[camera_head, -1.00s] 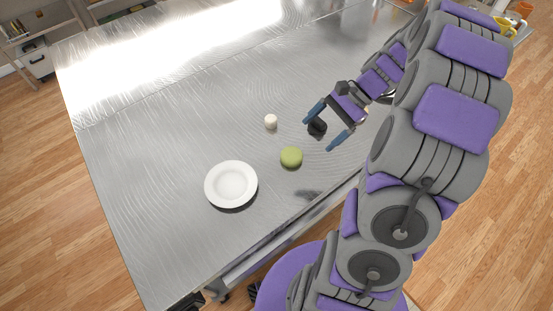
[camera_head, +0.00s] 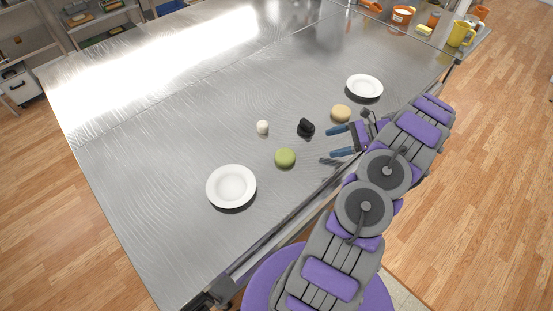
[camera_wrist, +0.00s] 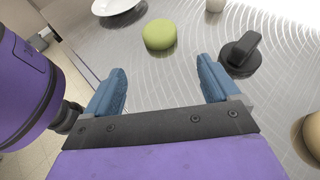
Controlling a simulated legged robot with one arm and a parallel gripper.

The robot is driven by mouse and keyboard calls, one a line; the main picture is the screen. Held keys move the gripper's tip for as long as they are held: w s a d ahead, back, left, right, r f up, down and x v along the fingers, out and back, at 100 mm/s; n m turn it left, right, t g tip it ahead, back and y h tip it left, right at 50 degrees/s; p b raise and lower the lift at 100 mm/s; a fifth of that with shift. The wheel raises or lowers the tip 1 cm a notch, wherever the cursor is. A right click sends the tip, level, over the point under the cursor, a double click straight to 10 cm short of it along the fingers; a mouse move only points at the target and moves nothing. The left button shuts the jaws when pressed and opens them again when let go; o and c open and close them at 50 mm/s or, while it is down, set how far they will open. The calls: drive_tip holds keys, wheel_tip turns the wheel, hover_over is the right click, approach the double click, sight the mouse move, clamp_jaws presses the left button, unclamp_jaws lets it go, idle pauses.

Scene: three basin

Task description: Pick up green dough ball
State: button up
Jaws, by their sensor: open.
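The green dough ball (camera_head: 285,158) is a slightly flattened round lump on the metal table (camera_head: 150,150), to the right of a white plate. In the wrist view the green dough ball (camera_wrist: 159,35) lies ahead of the fingers, roughly between their directions but beyond the tips. My gripper (camera_head: 333,145) is open and empty, to the right of the ball and apart from it, by the table's near edge. Its two blue fingers (camera_wrist: 160,82) are spread wide in the wrist view.
A black object (camera_head: 306,128), a small white ball (camera_head: 263,127) and a tan dough ball (camera_head: 341,113) lie nearby. White plates stand at left (camera_head: 231,187) and back right (camera_head: 365,87). Mugs, including a yellow one (camera_head: 461,34), stand at the far right. The table's left part is clear.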

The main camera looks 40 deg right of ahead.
sight(287, 154)
drive_tip(key=x, duration=0.4)
drive_tip(key=f+b+x, duration=0.1)
drive_tip(key=x, duration=0.1)
drive_tip(key=shift+w+d, duration=0.2)
drive_tip(key=shift+d, duration=0.1)
drive_tip(key=x, duration=0.6)
drive_tip(key=shift+s+a+r+b, duration=0.1)
drive_tip(key=shift+a+r+b, duration=0.25)
drive_tip(key=shift+a+b, duration=0.05)
drive_tip(key=b+x, duration=0.1)
drive_tip(key=x, duration=0.2)
drive_tip(key=shift+a, duration=0.25)
drive_tip(key=shift+w+a, duration=0.4)
drive_tip(key=shift+a, duration=0.2)
drive_tip(key=shift+d, duration=0.35)
drive_tip(key=c, duration=0.6)
drive_tip(key=shift+a, duration=0.25)
drive_tip(key=c, duration=0.6)
drive_tip(key=shift+d+r, duration=0.1)
drive_tip(key=shift+r, duration=0.05)
